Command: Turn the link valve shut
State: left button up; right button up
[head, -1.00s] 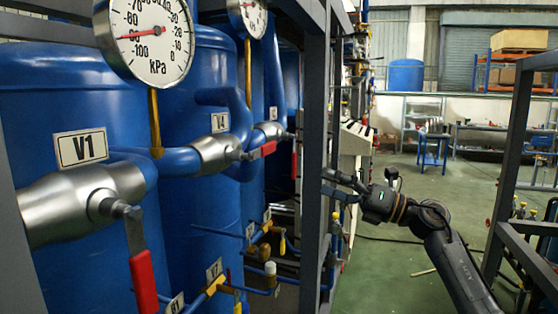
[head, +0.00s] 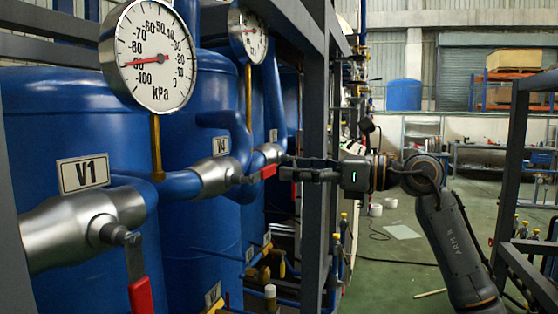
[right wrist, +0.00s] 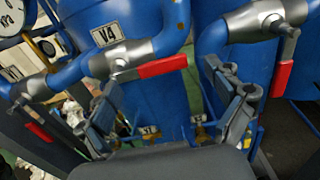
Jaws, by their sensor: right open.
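The valve labelled V4 (head: 217,176) has a silver body on the blue pipe between the tanks. Its red handle (head: 268,172) lies along the pipe and points right. No label reading "link" is legible. My right gripper (head: 286,168) is open and empty, its fingers just right of that handle in the head view. In the right wrist view the V4 handle (right wrist: 162,67) lies beyond and roughly between the two spread fingers (right wrist: 164,90); no contact shows. My left gripper is not in view.
Valve V1 (head: 92,220) stands near at left, its red handle (head: 142,297) hanging down. In the right wrist view another valve's red handle (right wrist: 282,78) hangs down at right. A grey frame post (head: 313,120) stands close to my right gripper. A pressure gauge (head: 155,60) rises above the pipe.

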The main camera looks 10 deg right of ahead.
aim_at(271, 167)
jog(key=shift+p+x, duration=0.35)
jog(key=shift+x, duration=1.5)
jog(key=shift+d, duration=0.1)
jog(key=c, duration=1.7)
